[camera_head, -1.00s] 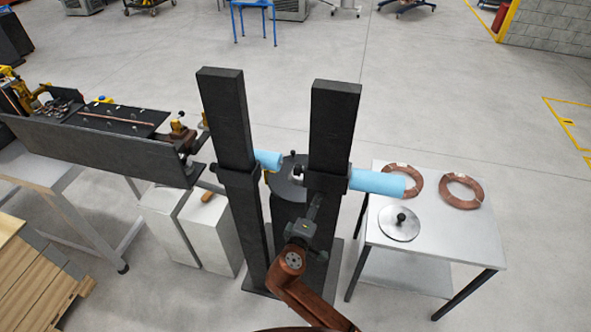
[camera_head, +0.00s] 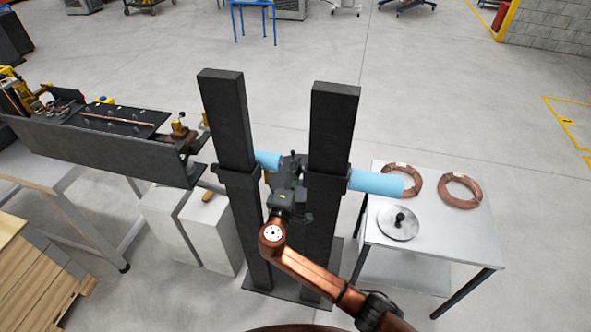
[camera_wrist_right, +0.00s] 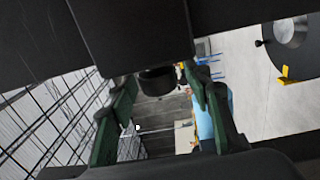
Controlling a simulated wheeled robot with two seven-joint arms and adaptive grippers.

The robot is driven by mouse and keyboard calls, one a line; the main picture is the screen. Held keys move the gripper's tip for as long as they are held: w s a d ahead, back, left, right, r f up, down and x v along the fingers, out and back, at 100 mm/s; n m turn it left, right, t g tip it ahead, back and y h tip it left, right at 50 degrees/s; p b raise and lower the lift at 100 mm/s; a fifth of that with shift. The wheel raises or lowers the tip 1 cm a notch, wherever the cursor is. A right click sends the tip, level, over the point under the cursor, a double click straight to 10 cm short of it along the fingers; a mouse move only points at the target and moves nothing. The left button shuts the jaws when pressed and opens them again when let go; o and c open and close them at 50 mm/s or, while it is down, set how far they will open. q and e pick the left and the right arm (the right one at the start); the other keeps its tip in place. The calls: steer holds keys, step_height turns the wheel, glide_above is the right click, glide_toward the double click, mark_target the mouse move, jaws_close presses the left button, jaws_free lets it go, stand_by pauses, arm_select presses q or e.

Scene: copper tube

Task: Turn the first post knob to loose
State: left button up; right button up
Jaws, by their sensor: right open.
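Two black posts stand upright in the head view, a left post (camera_head: 226,120) and a right post (camera_head: 333,125). Each carries a dark collar and a light blue cylinder, the left one (camera_head: 267,160) and the right one (camera_head: 376,183). The left post's knob (camera_head: 213,168) shows at its collar's left side. My right gripper (camera_head: 290,166) is between the posts, beside the right post's collar, and hides that post's knob there. In the right wrist view the gripper is open, with its green-sided fingers on either side of a round black knob (camera_wrist_right: 157,80). Contact cannot be told. My left gripper is not in view.
A metal table (camera_head: 457,238) at the right holds two copper coils (camera_head: 461,191) and a disc with a black knob (camera_head: 398,222). A workbench with a long dark panel (camera_head: 95,150) is at the left. Pale boxes (camera_head: 210,235) stand beside the left post.

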steer(key=c, duration=1.2)
steer(key=shift+o, duration=0.2)
steer(key=g+y+p, duration=0.1)
steer(key=g+p, duration=0.2)
steer(key=p, duration=0.5)
steer(key=g+y+p, duration=0.1)
steer(key=g+p, duration=0.2)
steer(key=p, duration=0.4)
steer(key=shift+r+p, duration=0.2)
steer(key=shift+p, duration=0.2)
steer(key=shift+f+g+p, duration=0.25)
steer(key=shift+g+p, duration=0.15)
steer(key=shift+p, duration=0.4)
steer(key=o, duration=1.2)
steer(key=shift+c, duration=0.2)
steer(key=shift+r, duration=0.1)
